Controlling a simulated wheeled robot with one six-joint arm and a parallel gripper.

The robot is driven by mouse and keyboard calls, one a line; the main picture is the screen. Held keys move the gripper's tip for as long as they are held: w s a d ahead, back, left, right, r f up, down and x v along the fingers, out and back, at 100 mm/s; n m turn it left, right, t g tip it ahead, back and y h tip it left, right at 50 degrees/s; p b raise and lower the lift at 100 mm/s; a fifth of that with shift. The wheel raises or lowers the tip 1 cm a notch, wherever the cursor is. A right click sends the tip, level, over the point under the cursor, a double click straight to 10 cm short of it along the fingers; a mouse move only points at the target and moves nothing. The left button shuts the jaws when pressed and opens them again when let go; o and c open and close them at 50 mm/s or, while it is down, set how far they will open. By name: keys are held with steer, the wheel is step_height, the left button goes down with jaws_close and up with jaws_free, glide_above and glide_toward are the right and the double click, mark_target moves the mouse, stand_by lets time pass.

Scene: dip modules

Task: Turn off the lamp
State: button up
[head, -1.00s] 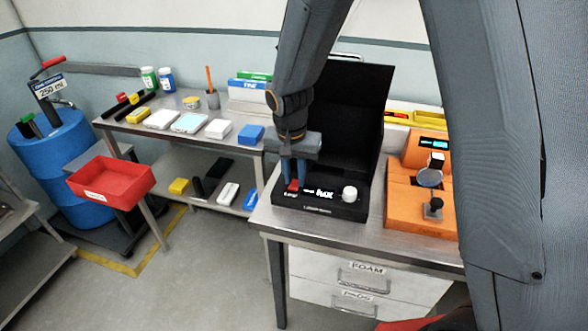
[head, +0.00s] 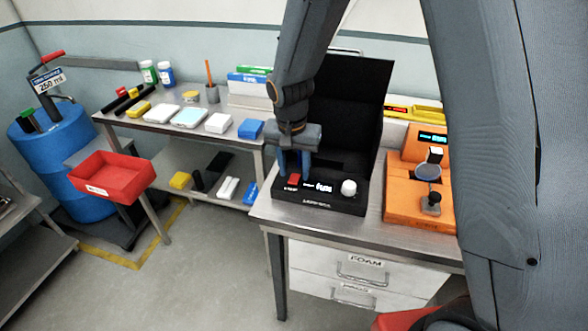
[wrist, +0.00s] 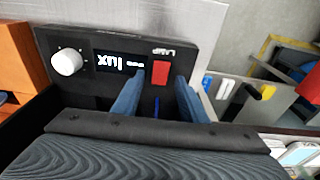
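The lamp unit is a black box (head: 325,207) with a raised black back panel, on the steel table at right. Its front strip carries a red rocker switch (head: 293,180), a lit display reading lux (head: 319,187) and a white knob (head: 348,187). In the wrist view the red switch (wrist: 160,72), labelled LAMP, lies just beyond and between my fingertips. My gripper (head: 294,168) is open and empty, its two blue fingers apart just behind the switch. It also shows in the wrist view (wrist: 156,92). Whether a fingertip touches the panel cannot be told.
An orange device (head: 405,208) stands right of the black box. A steel bench (head: 110,125) at left holds boxes and bottles. A red bin (head: 97,190) and a blue drum (head: 70,150) are further left. The floor in front is clear.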

mark_target(293, 180)
step_height(293, 180, up, 7)
steer(key=b, duration=0.2)
steer(key=shift+s+a+r, duration=0.15)
steer(key=shift+s+r, duration=0.05)
steer(key=shift+s, duration=0.25)
steer(key=shift+n, duration=0.9)
steer(key=s+d, duration=0.2)
steer(key=d, duration=0.1)
steer(key=s+d+f, duration=0.1)
steer(key=s+d, duration=0.1)
steer(key=d, duration=0.1)
steer(key=s+d+f+b, duration=0.1)
steer(key=s+d, duration=0.1)
steer(key=d, duration=0.1)
steer(key=shift+s, duration=0.4)
steer(key=s+d+f+n, duration=0.2)
steer(key=s+d, duration=0.4)
steer(key=s, duration=0.2)
steer(key=shift+f+y+b, duration=0.15)
steer(key=shift+y+b, duration=0.15)
steer(key=shift+b, duration=0.15)
